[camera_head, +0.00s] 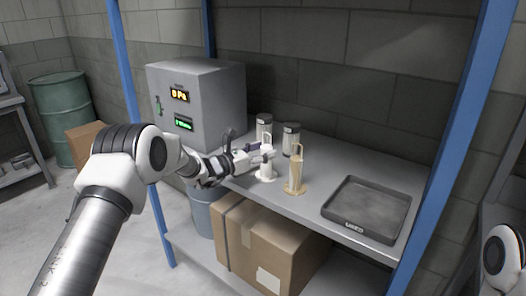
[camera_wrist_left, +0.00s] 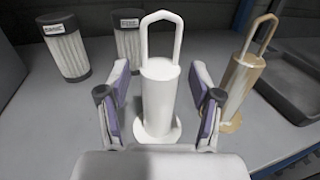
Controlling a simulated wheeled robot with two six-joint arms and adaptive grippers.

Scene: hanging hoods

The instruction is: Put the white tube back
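The white tube (camera_wrist_left: 158,95) stands upright on the grey shelf, with a round foot below and a tall loop handle on top; it also shows in the head view (camera_head: 267,172). My left gripper (camera_wrist_left: 160,80) is open, with one finger on each side of the tube. A gap shows beside the left finger; the right finger is close, and I cannot tell whether it touches. In the head view the left gripper (camera_head: 258,158) reaches in from the left and partly covers the tube. My right gripper is out of view; only part of my right arm shows at the lower right.
A tan tube (camera_head: 296,178) of like shape stands just right of the white one. Two ribbed canisters (camera_head: 264,128) (camera_head: 291,138) stand behind. A grey control box (camera_head: 215,95) is at the left, and a black tray (camera_head: 367,208) at the right. Blue posts frame the shelf.

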